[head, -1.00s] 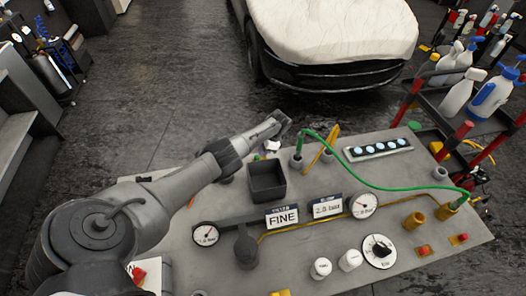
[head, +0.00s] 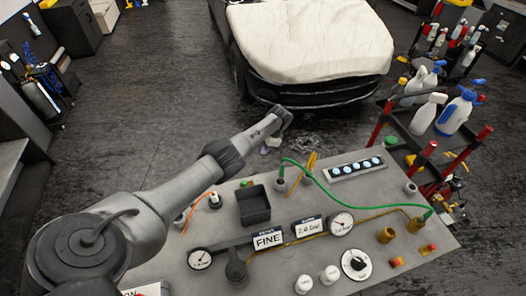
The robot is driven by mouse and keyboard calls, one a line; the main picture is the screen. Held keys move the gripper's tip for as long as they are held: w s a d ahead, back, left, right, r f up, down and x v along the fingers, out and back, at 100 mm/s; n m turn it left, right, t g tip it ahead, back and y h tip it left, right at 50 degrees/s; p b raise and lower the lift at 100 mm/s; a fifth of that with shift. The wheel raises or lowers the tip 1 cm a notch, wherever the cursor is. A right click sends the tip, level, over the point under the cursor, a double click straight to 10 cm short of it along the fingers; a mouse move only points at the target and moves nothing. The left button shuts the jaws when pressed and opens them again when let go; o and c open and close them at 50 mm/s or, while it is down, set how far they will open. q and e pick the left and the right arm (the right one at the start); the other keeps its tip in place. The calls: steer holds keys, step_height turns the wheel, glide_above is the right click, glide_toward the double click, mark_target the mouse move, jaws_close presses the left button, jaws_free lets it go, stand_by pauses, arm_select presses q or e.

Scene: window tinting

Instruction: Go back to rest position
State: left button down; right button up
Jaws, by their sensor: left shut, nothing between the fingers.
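My left arm comes in from the left and reaches over the far left part of the grey panel table (head: 330,262). My left gripper (head: 284,113) is at the table's far edge, above and beyond the black open box (head: 253,206). It is shut and empty, and it appears raised clear of the table. The green hose (head: 340,200) arcs across the table to the right of the gripper, apart from it. My right gripper is out of view.
Gauges (head: 341,222), a FINE sign (head: 268,239), a dial (head: 355,263) and white knobs (head: 329,274) stand on the table. A red-posted rack with spray bottles (head: 455,112) is at the right. A car under a white cover (head: 310,40) stands beyond; dark floor (head: 170,110) is free at left.

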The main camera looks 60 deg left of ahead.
arm_select(q)
steer(key=shift+w+r, duration=0.15)
steer(key=shift+r, duration=0.15)
stand_by(0.5)
